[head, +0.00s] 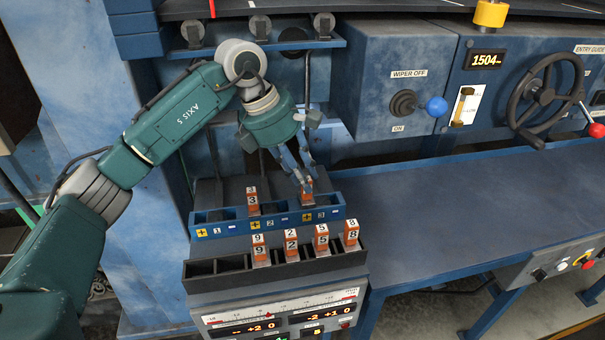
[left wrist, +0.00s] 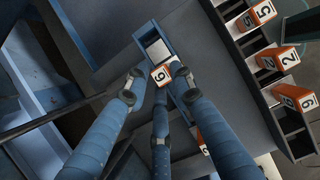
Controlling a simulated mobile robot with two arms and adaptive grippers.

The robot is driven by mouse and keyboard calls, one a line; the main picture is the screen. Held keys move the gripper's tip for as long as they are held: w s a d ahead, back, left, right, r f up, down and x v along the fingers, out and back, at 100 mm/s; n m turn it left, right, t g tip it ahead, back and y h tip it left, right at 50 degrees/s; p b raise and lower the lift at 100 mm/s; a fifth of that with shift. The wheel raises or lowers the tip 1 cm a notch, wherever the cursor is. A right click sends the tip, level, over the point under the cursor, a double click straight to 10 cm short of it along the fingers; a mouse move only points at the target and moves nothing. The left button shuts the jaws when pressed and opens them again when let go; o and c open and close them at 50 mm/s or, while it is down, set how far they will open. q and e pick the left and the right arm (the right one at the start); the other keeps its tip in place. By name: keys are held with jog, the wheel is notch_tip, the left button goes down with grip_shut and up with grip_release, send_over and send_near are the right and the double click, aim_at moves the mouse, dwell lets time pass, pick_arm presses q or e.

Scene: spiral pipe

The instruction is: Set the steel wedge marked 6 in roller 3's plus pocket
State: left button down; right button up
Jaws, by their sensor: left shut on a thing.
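The wedge marked 6 (left wrist: 160,75) has an orange head with a white label; in the head view it shows as a small orange block (head: 306,198). My left gripper (head: 306,186) is shut on it, with fingers around it in the left wrist view (left wrist: 155,80). It is upright at roller 3's plus pocket in the blue rack (head: 240,229), above the yellow plus mark. I cannot tell how deep it sits; fingers and rack wall hide its lower part. A pale-floored opening (left wrist: 157,48) lies beside it. My right gripper is not in view.
A wedge marked 3 (head: 252,200) stands at roller 2's plus pocket. A dark front rack (head: 215,267) holds wedges marked 9 (head: 260,250), 2 (head: 291,244), 5 (head: 321,239) and 8 (head: 351,234). The blue bench (head: 450,200) at right is clear.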

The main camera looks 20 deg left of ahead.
pick_arm(q)
jog(key=shift+f+b, duration=0.3)
jog(key=shift+f, duration=0.15)
jog(key=c, duration=1.4)
grip_release()
jog(key=v, duration=1.2)
jog(key=shift+s+f, duration=0.15)
